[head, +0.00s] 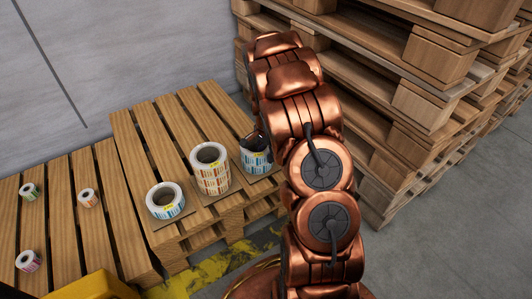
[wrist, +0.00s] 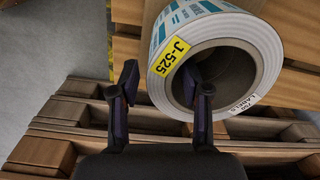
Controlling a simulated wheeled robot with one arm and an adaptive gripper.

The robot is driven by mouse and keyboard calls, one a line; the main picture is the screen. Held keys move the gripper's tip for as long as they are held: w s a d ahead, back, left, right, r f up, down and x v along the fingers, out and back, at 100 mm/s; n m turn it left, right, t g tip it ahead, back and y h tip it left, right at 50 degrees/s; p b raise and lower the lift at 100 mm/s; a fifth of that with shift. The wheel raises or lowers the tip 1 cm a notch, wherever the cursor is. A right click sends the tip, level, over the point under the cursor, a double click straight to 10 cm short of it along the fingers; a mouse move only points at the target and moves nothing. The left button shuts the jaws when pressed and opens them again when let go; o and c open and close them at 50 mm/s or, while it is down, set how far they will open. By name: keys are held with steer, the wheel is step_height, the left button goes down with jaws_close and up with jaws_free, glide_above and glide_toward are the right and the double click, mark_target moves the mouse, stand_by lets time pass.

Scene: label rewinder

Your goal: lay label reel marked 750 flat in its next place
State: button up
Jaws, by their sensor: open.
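A white reel (wrist: 255,28) with blue printed labels and a yellow J-525 tag fills the upper right of the wrist view. A blue-green reel (head: 165,207) and an orange-labelled stack (head: 213,179) stand to the left.
These stand along the front of a raised wooden pallet (head: 150,138). Small reels, green (head: 30,196), orange (head: 88,200) and pink (head: 30,266), sit on a lower pallet (head: 75,247) at left. Tall stacked pallets (head: 395,90) rise close on the right of my arm.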

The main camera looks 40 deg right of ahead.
step_height(320, 180, up, 13)
steer(key=p, duration=0.4)
steer(key=s+a+r+n+g, duration=0.1)
steer(key=s+a+r+n, duration=0.35)
steer(key=s+a, duration=0.35)
steer(key=s+a+r+n+g, duration=0.1)
steer(key=s+a+r+n, duration=0.35)
steer(key=s+a, duration=0.4)
steer(key=s+a+r+n+g, duration=0.1)
steer(key=s+a+n, duration=0.2)
steer(key=s, duration=0.6)
steer(key=s+a+n, duration=0.4)
steer(key=s+a, duration=0.1)
steer(key=s, duration=0.4)
steer(key=shift+a+r+n+g, duration=0.25)
steer(key=shift+r+n+g, duration=0.05)
steer(key=shift+r+g, duration=0.1)
steer(key=shift+s, duration=0.1)
